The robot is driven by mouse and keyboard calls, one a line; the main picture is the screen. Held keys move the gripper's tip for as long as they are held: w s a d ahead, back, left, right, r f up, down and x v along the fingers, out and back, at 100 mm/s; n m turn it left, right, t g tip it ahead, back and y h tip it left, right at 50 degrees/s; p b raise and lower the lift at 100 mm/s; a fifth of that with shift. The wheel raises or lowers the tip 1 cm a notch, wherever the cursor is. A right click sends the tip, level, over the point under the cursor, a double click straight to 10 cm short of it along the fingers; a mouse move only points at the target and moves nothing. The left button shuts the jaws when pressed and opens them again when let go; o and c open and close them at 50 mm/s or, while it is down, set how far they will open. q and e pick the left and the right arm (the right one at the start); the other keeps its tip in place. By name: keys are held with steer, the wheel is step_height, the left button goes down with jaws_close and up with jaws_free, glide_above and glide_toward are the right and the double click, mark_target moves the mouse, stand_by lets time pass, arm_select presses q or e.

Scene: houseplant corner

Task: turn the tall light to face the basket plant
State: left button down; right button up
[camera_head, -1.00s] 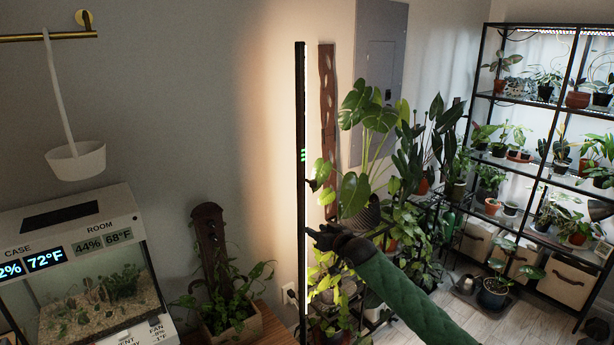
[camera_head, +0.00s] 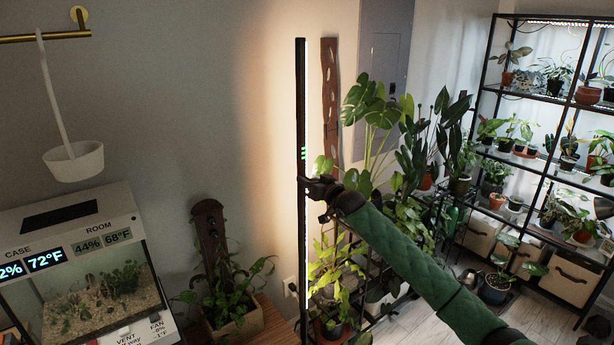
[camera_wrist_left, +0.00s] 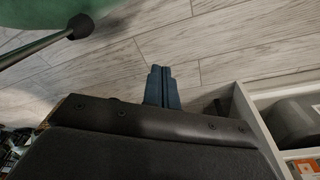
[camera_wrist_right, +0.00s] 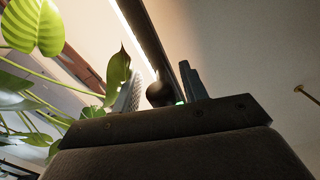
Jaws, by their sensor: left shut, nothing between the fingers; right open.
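The tall light (camera_head: 301,110) is an upright black bar with small green marks. Its dark side faces me; a bright strip shows along its right edge. My right gripper (camera_head: 306,186) is open at the bar just below the green marks. In the right wrist view a dark round knob (camera_wrist_right: 160,93) shows between the open fingers (camera_wrist_right: 163,72), beside the bar; contact is unclear. A leafy plant in a tan basket-like box (camera_head: 236,327) stands left of the light; I cannot tell if it is the basket plant. My left gripper (camera_wrist_left: 161,72) is shut and empty above the floor.
A broad-leafed plant (camera_head: 374,108) and other potted plants crowd right of the light, partly behind my right arm. A glass case (camera_head: 90,290) and a hanging white pot (camera_head: 76,163) are at left. A plant shelf (camera_head: 485,90) stands at right.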

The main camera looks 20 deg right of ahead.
arm_select(q)
steer(key=shift+s+a+f, duration=0.35)
steer(key=shift+s+f, duration=0.05)
steer(key=shift+f, duration=0.2)
arm_select(e)
steer(key=shift+x, duration=0.8)
steer(key=shift+a, duration=0.1)
jaws_close()
